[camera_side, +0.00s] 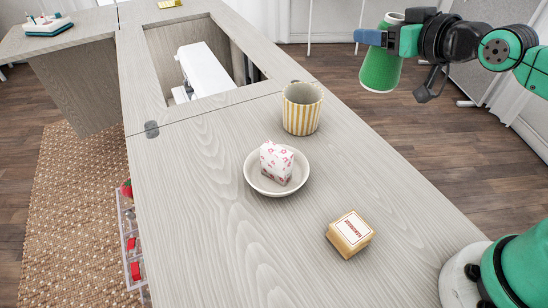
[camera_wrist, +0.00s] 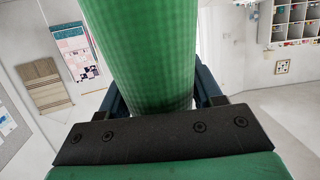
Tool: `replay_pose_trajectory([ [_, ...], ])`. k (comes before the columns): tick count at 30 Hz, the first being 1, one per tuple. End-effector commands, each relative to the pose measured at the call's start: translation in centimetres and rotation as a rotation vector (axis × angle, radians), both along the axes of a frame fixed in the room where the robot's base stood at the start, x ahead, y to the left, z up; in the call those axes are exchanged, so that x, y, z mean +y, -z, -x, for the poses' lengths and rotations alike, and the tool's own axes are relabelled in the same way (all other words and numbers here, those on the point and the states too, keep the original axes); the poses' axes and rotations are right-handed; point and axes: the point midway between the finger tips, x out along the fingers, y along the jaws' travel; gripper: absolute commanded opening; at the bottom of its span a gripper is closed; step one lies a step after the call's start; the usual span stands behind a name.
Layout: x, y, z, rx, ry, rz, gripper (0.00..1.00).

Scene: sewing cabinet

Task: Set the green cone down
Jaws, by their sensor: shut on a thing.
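The green cone (camera_side: 380,70) is a thread cone with a pale top, held upright in the air in the side view, at the upper right beyond the table's right edge. My gripper (camera_side: 377,38) is shut on its upper part. In the wrist view the cone (camera_wrist: 145,50) fills the middle of the picture between my two fingers (camera_wrist: 160,95). The fingertips are hidden behind the cone there. The cone is clear of the table top (camera_side: 215,190).
A striped cup (camera_side: 301,112) stands near the table's right edge. A bowl (camera_side: 250,178) holds a patterned white block (camera_side: 276,160). A labelled tan box (camera_side: 350,234) lies nearer. A white sewing machine (camera_side: 205,72) sits in the cabinet opening. The table's left front is clear.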

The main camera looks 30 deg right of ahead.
Motion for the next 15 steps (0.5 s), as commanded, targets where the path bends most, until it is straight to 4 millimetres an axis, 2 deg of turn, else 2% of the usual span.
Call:
replay_pose_trajectory([
  [5,0.1,-1.5,0.1,0.000,-0.005,-0.001,0.04],
  [15,4.3,0.7,-0.5,0.000,-0.195,-0.002,0.04],
])
